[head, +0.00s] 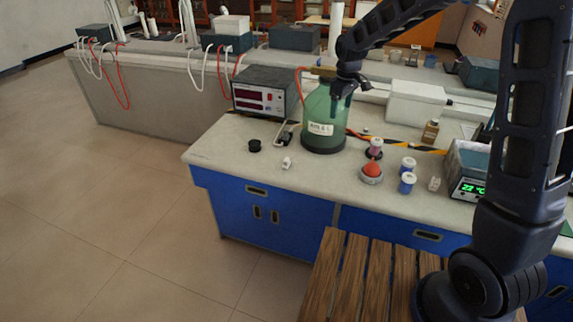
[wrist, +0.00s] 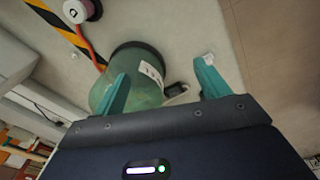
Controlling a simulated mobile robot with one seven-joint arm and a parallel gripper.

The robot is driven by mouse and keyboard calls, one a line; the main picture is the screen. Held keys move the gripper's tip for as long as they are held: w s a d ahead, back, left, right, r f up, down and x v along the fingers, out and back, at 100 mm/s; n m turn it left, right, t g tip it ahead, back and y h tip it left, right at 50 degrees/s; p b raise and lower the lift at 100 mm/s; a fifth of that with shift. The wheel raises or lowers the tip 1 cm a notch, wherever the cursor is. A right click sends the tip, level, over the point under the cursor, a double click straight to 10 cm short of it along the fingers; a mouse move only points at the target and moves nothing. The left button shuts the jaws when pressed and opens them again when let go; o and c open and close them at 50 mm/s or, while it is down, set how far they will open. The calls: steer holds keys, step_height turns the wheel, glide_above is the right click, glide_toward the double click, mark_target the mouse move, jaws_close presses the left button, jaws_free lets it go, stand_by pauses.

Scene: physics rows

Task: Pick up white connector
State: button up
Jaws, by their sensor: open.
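A small white connector (head: 287,162) lies on the pale bench top near its front edge, left of the green bottle (head: 324,120). In the wrist view a small white piece, apparently this connector (wrist: 209,57), shows just by the tip of the right finger. A second small whitish piece (head: 434,184) stands farther right on the bench. In the head view my gripper (head: 346,86) is up beside the bottle's top, above the bench. Its fingers are hard to make out there.
A meter box (head: 264,92) stands behind the connector, with a black cap (head: 254,145) to its left. Right of the bottle are a red-topped item (head: 371,172), blue-and-white jars (head: 407,182) and a device with a green display (head: 468,188). Bench room around the connector is mostly clear.

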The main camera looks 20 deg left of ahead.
steer(key=s+a+f+n, duration=0.2)
steer(key=a+f, duration=0.5)
steer(key=a, duration=0.3)
steer(key=n+g, duration=0.1)
steer(key=n, duration=0.1)
glide_toward(286, 159)
steer(key=shift+h, duration=0.3)
step_height(286, 159, down, 5)
steer(key=shift+f, duration=0.2)
steer(key=shift+a+f, duration=0.15)
steer(key=shift+f, duration=2.45)
steer(key=c, duration=1)
